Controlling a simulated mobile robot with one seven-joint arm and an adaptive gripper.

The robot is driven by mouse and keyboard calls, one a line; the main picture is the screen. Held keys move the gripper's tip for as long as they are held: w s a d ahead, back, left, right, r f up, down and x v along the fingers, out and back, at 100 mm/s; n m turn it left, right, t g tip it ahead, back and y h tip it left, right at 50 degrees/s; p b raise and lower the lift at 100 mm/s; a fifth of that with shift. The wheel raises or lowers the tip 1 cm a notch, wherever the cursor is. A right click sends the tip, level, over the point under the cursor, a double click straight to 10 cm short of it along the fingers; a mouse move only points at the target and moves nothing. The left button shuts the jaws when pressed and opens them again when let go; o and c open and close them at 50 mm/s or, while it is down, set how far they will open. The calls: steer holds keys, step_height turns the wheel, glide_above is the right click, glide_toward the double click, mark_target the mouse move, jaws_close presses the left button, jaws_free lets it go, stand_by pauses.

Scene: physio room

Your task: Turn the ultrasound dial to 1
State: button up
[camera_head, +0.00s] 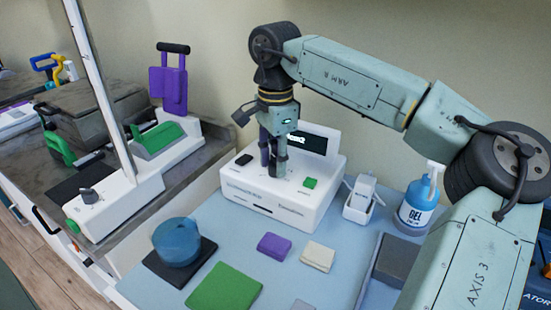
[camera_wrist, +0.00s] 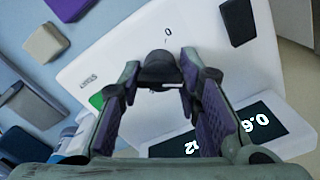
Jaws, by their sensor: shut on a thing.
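The ultrasound unit is a white box (camera_head: 323,205) on the blue table top, with a tilted dark display (camera_head: 308,143) at its back. My gripper (camera_head: 274,170) points down onto its top panel and hides the dial in the head view. In the wrist view the dial is a dark round knob (camera_wrist: 160,66), and my gripper (camera_wrist: 160,78) is shut on it, one finger on each side. Small marks, including a 0, are on the white panel beside the knob. The display (camera_wrist: 215,140) shows bright digits, partly covered by a finger; I cannot read them surely.
A green button (camera_head: 310,182) and a black button (camera_head: 243,160) flank the dial. A small white holder (camera_head: 360,200) and a gel bottle (camera_head: 415,208) stand right of the unit. A purple-padded machine (camera_head: 168,80) stands left.

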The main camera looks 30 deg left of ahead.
steer(key=m, duration=0.4)
steer(key=shift+m, duration=0.3)
steer(key=shift+m+b, duration=0.3)
steer(key=shift+m, duration=1.7)
steer(key=o, duration=1.2)
steer(key=shift+c, duration=0.2)
steer(key=shift+r, duration=0.1)
step_height(320, 180, up, 7)
steer(key=shift+r, duration=0.2)
